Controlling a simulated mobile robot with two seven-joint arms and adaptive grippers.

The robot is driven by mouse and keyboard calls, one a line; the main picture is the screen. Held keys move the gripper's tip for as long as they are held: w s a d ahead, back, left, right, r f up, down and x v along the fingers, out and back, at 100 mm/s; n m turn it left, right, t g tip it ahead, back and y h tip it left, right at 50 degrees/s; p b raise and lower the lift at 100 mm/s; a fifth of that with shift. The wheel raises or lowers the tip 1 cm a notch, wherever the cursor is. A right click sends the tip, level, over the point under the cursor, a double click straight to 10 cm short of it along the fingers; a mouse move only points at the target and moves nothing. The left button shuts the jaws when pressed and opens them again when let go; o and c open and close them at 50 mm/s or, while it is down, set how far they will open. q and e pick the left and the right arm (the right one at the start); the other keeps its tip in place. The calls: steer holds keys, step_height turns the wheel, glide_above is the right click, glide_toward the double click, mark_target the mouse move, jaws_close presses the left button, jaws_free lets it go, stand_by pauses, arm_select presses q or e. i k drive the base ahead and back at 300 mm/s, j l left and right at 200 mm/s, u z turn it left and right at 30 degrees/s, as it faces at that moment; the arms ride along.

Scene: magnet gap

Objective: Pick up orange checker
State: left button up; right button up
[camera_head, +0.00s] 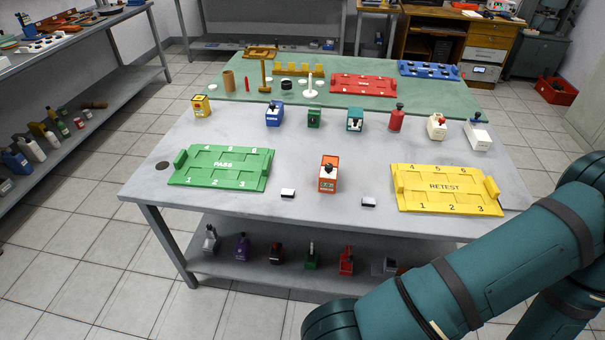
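The orange checker (328,176) stands upright on the grey table near its front edge. It has a dark top and a pale label on its front. It sits between the green PASS tray (222,167) on the left and the yellow RETEST tray (446,189) on the right. A teal arm of mine crosses the lower right of the view, in front of the table and apart from the checker. Neither gripper shows, so their states are hidden.
Two small black-and-white blocks (288,193) and (368,202) lie near the orange checker. A row of other checkers, including a blue one (274,114) and a red one (396,119), stands behind it. A green mat (400,99) covers the table's back. Bare tabletop surrounds the orange checker.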

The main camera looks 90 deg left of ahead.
mark_target(327, 183)
steer(key=u, duration=1.4)
steer(key=k+u, duration=0.1)
steer(key=u, duration=1.3)
steer(key=k, duration=0.05)
